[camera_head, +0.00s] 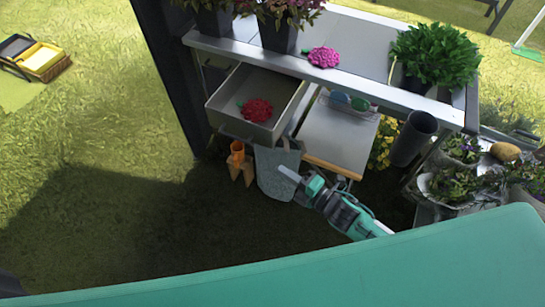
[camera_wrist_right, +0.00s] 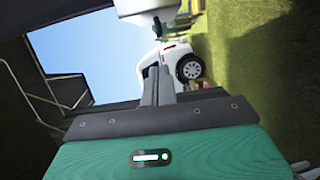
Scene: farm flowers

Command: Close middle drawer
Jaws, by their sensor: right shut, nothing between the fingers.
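A grey drawer (camera_head: 226,99) is pulled out from under the bench top in the head view, with a red flower (camera_head: 257,110) lying inside. I cannot tell from the picture whether it is the middle one. To its right, a light grey panel with a wooden front edge (camera_head: 334,170) also juts out below the bench. My left gripper is out of view.
The bench top (camera_head: 352,38) carries potted plants and a pink flower (camera_head: 323,57). A dark cylindrical pot (camera_head: 413,138) is at the bench's right end. An orange-handled tool (camera_head: 238,151) stands left of the bucket. A white vehicle (camera_wrist_right: 180,60) shows in the wrist view.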

